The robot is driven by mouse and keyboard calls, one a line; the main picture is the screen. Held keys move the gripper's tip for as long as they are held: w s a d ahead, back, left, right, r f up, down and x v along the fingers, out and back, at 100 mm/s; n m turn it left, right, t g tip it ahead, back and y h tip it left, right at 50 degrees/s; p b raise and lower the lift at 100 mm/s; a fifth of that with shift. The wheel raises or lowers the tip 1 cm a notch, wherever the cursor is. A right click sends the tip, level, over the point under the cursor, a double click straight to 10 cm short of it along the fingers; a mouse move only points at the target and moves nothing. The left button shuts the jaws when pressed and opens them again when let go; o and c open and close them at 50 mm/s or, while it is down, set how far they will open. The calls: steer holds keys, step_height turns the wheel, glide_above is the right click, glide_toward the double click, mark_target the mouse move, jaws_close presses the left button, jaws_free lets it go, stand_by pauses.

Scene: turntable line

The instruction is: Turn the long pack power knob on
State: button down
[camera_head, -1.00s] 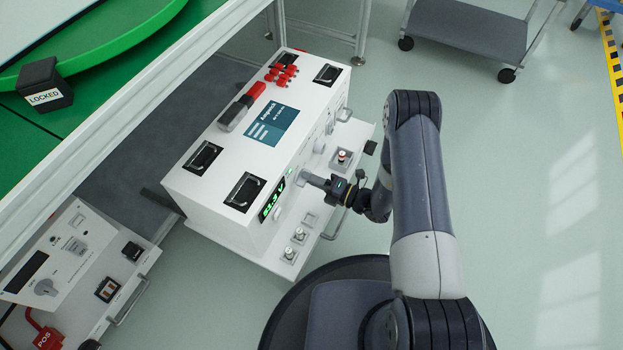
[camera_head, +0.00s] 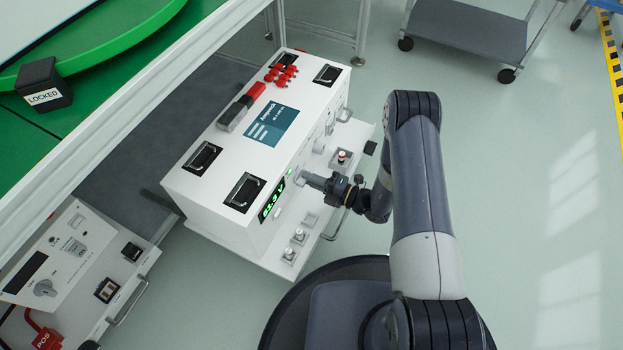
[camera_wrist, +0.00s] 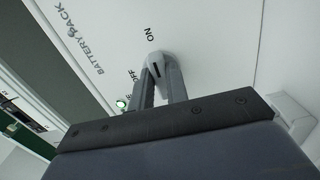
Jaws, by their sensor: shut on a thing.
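The long pack (camera_head: 215,165) is a white box under the bench edge, with a lit green display (camera_head: 271,201) on its front. In the wrist view, its grey power knob (camera_wrist: 160,62) sits between my two fingertips. The knob's dark line points roughly towards the printed ON, and OFF is printed to its left. My gripper (camera_wrist: 161,80) is shut on the knob; it also shows at the pack's front in the head view (camera_head: 304,178). The knob is mostly hidden there by my gripper.
A shelf with buttons and a red-topped button (camera_head: 342,156) juts out below the pack's front. A second white unit (camera_head: 62,262) stands at lower left. A black LOCKED block (camera_head: 44,85) sits on the green bench. A grey cart (camera_head: 470,38) stands behind; the floor at right is clear.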

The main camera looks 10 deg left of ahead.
steer(key=c, duration=1.4)
jaws_free()
steer(key=p+v, duration=0.3)
steer(key=v, duration=0.7)
steer(key=shift+s+d, duration=0.2)
steer(key=shift+d, duration=0.15)
steer(key=b+x, duration=0.3)
steer(key=x, duration=0.7)
steer(key=shift+w+a, duration=0.25)
steer(key=shift+a, duration=0.1)
